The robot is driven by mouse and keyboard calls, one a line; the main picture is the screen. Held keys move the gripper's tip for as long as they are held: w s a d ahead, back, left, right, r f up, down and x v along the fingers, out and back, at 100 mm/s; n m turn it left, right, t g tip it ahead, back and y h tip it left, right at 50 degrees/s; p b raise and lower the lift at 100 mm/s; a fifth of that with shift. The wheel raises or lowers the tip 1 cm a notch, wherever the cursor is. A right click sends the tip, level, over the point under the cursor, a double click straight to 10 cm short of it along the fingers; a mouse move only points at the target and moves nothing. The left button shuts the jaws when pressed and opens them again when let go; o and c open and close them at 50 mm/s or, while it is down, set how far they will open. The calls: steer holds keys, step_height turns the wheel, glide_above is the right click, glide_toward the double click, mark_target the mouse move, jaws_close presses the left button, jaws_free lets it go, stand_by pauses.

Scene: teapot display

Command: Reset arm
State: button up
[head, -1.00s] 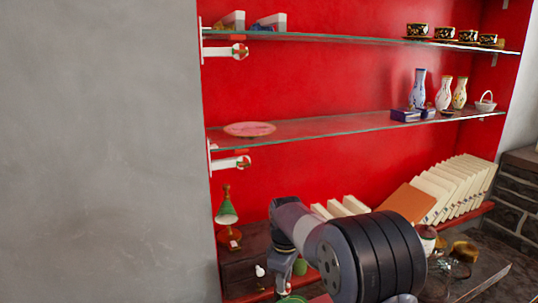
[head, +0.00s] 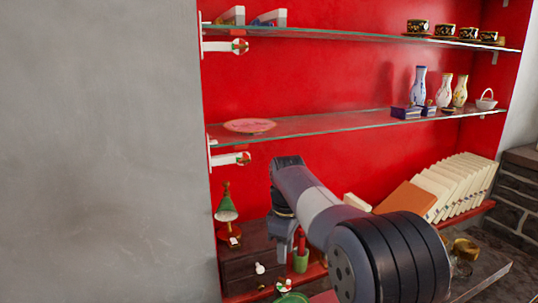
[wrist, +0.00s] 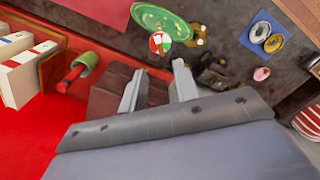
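My arm reaches across the lower part of the red display case in the head view, with its wrist end above the brown drawer box. In the wrist view my gripper (wrist: 158,68) shows two fingers standing apart with nothing held between them. Beyond the fingertips lie a green plate (wrist: 163,22) and a round red, white and green knob (wrist: 160,42). In the head view the gripper's fingers are small and partly hidden by my own arm.
A brown drawer box (head: 245,262) and a green-shaded lamp (head: 227,210) stand at the lower left. A green cup with a red stick (head: 300,260) is beside the arm. Glass shelves above hold a pink plate (head: 249,126) and vases (head: 444,92). Leaning books (head: 455,185) stand right.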

mark_target(284, 279)
step_height(284, 279, down, 9)
steer(key=shift+p, duration=0.75)
steer(key=m, duration=0.6)
steer(key=shift+b, duration=0.35)
steer(key=m+b, duration=0.1)
steer(key=m, duration=0.5)
steer(key=m+b, duration=0.1)
steer(key=m, duration=0.5)
steer(key=shift+b, duration=0.35)
steer(key=m+b, duration=0.1)
steer(key=m, duration=0.3)
steer(key=shift+m+b, duration=0.45)
steer(key=shift+m, duration=0.15)
steer(key=shift+r, duration=0.15)
